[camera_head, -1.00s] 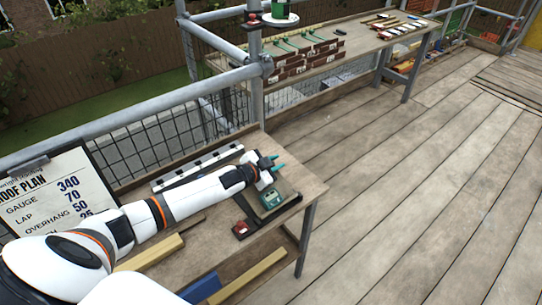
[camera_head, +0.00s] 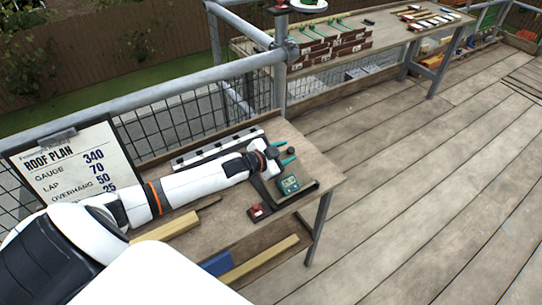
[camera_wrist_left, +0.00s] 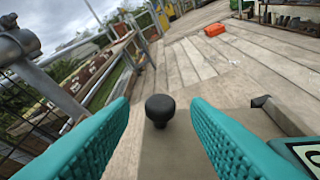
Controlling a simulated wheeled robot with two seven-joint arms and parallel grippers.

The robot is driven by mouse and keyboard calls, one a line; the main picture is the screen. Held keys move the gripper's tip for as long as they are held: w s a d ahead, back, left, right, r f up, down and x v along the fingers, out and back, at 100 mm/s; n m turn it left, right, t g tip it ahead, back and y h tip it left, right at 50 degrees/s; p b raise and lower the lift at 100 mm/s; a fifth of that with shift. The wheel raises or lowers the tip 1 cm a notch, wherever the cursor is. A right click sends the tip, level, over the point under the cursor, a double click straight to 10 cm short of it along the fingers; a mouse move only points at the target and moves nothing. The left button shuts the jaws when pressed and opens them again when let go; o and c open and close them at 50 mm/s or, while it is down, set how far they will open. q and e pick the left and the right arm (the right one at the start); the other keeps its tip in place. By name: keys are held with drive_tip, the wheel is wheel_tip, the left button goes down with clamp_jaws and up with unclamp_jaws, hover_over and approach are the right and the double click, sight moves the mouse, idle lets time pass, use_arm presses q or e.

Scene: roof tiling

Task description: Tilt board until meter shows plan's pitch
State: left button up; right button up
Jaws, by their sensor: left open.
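My left gripper (camera_head: 286,156) is open over the far end of the small dark board on the near workbench. In the left wrist view, its teal fingers (camera_wrist_left: 160,125) stand on either side of a black knob (camera_wrist_left: 160,108), apart from it. The knob sits on the board (camera_wrist_left: 180,150). The green meter (camera_head: 289,184) rests on the board; its reading is too small to tell. The roof plan (camera_head: 75,168) shows 340, 70, 50 and 25; my arm hides the label beside 25. My right gripper is not in view.
The plank deck on the right is clear.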

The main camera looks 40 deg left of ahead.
use_arm(q)
drive_tip(key=v, duration=0.7)
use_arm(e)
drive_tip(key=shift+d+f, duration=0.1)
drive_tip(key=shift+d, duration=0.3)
